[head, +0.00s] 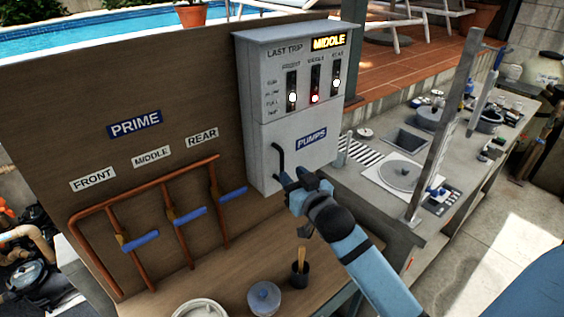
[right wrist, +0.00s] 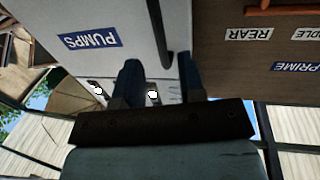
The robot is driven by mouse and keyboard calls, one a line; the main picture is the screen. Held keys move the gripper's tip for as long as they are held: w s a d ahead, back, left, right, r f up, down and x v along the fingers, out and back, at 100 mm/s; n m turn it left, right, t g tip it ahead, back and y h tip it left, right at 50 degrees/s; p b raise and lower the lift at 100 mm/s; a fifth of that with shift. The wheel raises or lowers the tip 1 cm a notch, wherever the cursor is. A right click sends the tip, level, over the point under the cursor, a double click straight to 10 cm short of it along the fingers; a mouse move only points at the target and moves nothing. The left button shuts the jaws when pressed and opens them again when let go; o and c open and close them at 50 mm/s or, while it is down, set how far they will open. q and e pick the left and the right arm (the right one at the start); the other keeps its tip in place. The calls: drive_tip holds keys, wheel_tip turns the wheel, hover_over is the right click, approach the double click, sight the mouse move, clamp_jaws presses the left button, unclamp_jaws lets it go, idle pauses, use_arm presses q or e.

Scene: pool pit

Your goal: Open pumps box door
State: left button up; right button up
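The grey pumps box (head: 291,45) is mounted on the brown panel, its lower door (head: 300,160) carrying a blue PUMPS label (head: 311,140). The door looks closed. A black bar handle (head: 280,158) stands at the door's left side. My right gripper (head: 292,178) is just below and right of the handle, close to the door. In the right wrist view its two dark fingers (right wrist: 158,75) are apart, and the handle (right wrist: 160,35) lies ahead, in line with the gap. I cannot tell whether they touch. My left gripper is not in view.
Copper pipes with blue lever handles (head: 190,217) run along the panel left of the box. A pot (head: 264,298) and a black cup (head: 299,273) stand on the wooden bench below. An upright grey post (head: 440,130) stands right of the box.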

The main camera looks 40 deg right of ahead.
sight(283, 166)
drive_tip(key=w, duration=0.4)
drive_tip(key=shift+w+d+r+p, duration=0.1)
drive_tip(key=shift+w+r+p, duration=0.05)
drive_tip(key=shift+p, duration=0.15)
drive_tip(key=shift+w+d, duration=0.15)
drive_tip(key=shift+w, duration=0.65)
drive_tip(key=shift+c, duration=0.4)
clamp_jaws()
